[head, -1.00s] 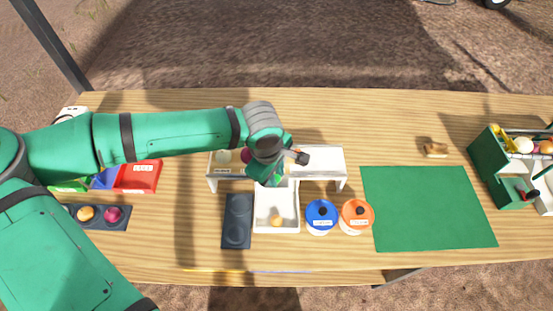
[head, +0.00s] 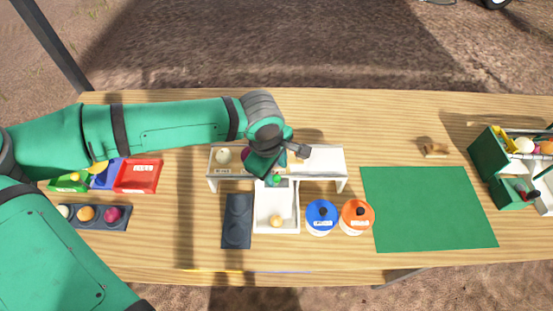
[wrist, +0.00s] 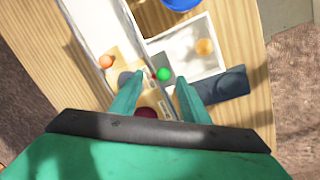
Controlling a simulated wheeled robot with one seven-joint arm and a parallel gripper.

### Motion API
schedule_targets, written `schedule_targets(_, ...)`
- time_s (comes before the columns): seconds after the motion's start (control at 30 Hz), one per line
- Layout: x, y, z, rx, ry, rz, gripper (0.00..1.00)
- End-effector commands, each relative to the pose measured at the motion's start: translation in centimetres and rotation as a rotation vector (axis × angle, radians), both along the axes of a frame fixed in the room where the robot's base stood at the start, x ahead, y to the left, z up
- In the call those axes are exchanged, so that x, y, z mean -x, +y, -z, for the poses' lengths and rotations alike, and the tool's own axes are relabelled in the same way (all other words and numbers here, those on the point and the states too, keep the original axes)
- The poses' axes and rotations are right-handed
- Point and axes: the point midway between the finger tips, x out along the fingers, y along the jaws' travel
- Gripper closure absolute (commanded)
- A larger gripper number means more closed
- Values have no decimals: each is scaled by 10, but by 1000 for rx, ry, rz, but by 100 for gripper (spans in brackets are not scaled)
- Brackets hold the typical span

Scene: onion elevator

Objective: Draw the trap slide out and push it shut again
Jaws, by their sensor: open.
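The white elevated unit (head: 322,157) stands at the middle of the table, with a white tray (head: 262,213) in front of it. A round green knob (head: 277,179) shows at the unit's front edge, above the back end of the tray; it looks like the trap slide's handle. In the wrist view the green knob (wrist: 164,74) appears between and just beyond the fingertips of my gripper (wrist: 161,83). My gripper is open and holds nothing. The slide's plate is mostly hidden in the head view by my gripper and wrist.
A small orange-yellow onion (head: 276,221) lies in the tray. Onions sit on the unit. The green mat (head: 430,208) is clear.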

Motion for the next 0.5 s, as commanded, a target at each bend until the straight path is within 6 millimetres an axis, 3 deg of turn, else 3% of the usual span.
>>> schedule_targets(0.5, 0, 1, -33, 0, 0, -3, 58)
